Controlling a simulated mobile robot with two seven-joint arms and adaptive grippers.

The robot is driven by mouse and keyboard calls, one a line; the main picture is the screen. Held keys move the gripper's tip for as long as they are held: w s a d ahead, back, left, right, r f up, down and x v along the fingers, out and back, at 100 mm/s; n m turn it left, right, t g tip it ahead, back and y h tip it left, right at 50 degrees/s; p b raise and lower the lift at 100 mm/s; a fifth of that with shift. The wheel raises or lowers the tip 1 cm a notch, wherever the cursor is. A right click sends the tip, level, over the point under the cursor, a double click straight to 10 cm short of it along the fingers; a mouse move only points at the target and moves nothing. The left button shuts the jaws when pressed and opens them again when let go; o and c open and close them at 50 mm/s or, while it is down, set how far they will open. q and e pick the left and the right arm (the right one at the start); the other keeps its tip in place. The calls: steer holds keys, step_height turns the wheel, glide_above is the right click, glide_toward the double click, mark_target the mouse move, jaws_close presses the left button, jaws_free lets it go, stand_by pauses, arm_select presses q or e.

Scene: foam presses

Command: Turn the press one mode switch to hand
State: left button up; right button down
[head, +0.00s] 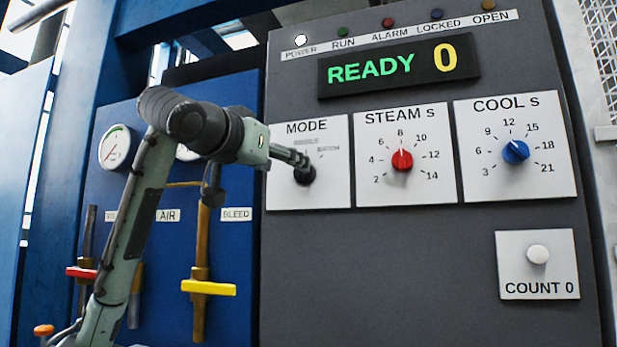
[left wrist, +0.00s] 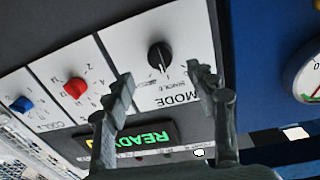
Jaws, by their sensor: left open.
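The mode switch is a black knob (head: 306,175) on the white MODE plate (head: 334,190) of the grey control panel. In the left wrist view the knob (left wrist: 160,56) shows tilted and upside down, with a pale pointer mark on it. My left gripper (head: 300,162) is in front of the MODE plate and covers part of its labels in the head view. In the left wrist view the gripper (left wrist: 164,84) is open, and the knob lies beyond the gap between its fingertips. Contact with the knob cannot be told. My right gripper is not in view.
The red STEAM knob (head: 402,160) and blue COOL knob (head: 515,151) sit to the right. The display (head: 398,66) above reads READY 0. A white COUNT button (head: 538,254) is lower right. A blue panel with a gauge (head: 115,147) and a yellow valve handle (head: 208,287) is left.

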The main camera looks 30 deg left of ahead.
mark_target(298, 171)
arm_select(q)
steer(key=w, duration=0.4)
steer(key=w+a+p, duration=0.1)
steer(key=w, duration=0.2)
steer(key=shift+a, duration=0.1)
steer(key=c, duration=1.2)
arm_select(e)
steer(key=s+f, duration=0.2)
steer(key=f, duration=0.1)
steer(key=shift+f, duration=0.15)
